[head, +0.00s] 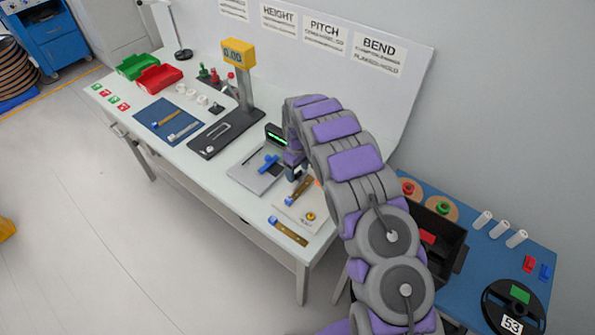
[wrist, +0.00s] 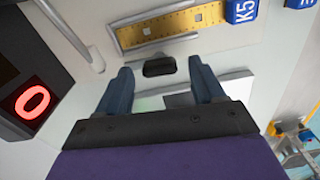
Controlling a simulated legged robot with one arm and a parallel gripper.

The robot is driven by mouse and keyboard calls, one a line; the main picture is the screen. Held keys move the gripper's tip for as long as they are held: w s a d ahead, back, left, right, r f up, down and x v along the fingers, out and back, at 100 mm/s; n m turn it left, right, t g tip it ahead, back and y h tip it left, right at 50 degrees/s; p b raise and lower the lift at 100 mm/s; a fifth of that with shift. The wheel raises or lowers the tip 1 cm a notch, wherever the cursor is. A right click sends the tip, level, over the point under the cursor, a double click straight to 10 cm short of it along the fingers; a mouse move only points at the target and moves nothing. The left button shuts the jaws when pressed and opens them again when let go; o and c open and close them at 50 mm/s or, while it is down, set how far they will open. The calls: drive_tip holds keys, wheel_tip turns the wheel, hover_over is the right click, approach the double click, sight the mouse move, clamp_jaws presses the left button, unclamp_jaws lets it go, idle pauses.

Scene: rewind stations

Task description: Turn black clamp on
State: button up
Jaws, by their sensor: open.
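A small black block (wrist: 159,67), which looks like the black clamp, sits on a pale plate (wrist: 108,48) in the wrist view. My gripper (wrist: 161,74) is open. Its two dark blue fingers point toward the block, one tip on either side, with gaps between. I cannot tell how far above the plate the tips are. In the head view my gripper (head: 296,173) is over the bench by the pale plate, and the arm hides part of that spot. I cannot make out the block there.
A brass strip (wrist: 165,27) with a blue K5 block (wrist: 241,10) lies just beyond the black block. A display (wrist: 35,101) shows a red 0 at left. A blue table (head: 462,268) stands at right.

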drive_tip(key=shift+f, duration=0.25)
drive_tip(key=c, duration=1.1)
